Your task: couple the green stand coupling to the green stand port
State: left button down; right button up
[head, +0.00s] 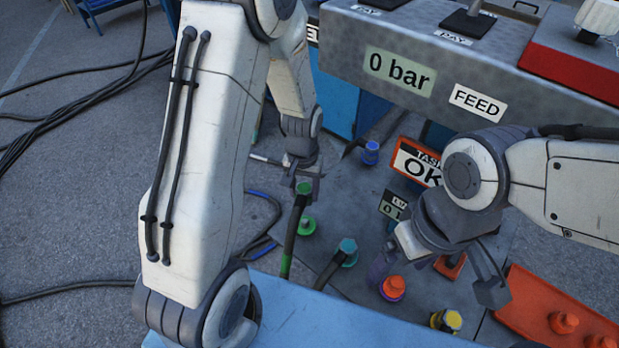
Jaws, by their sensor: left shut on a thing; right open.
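My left gripper (303,178) is shut on the green stand coupling (304,188), whose green cap shows between the fingertips. A dark hose (294,228) hangs down from it to a green band (286,265).
A teal fitting with a hose (347,250), the orange port (393,287), a yellow fitting (447,321) and a blue fitting (371,152) stand around. A grey console (450,60) reads "0 bar". An "OK" sign (418,160) and an orange tray (555,310) sit right.

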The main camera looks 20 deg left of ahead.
pick_arm(q)
jog(key=p, duration=0.2)
jog(key=s+d+r+p, duration=0.1)
jog(key=p, duration=0.1)
jog(key=shift+s+r+n, duration=0.25)
jog(key=shift+r+n, duration=0.05)
jog(key=shift+n, duration=0.1)
pick_arm(e)
notch_tip(320, 180, up, 7)
pick_arm(q)
jog(key=shift+s+f+p, duration=0.2)
jog(key=shift+s+p, duration=0.05)
jog(key=shift+p, duration=0.05)
jog(key=b, duration=0.7)
send_over(305, 223)
notch_tip(305, 223, down, 7)
jog(key=shift+w+f, duration=0.1)
jog(key=shift+f, duration=0.1)
jog(key=shift+f+b, duration=0.35)
jog(key=shift+f, duration=0.4)
pick_arm(e)
notch_tip(305, 223, down, 8)
jog(key=shift+d, duration=0.15)
pick_arm(q)
jog(key=shift+p, duration=0.3)
pick_arm(e)
jog(key=shift+r, duration=0.25)
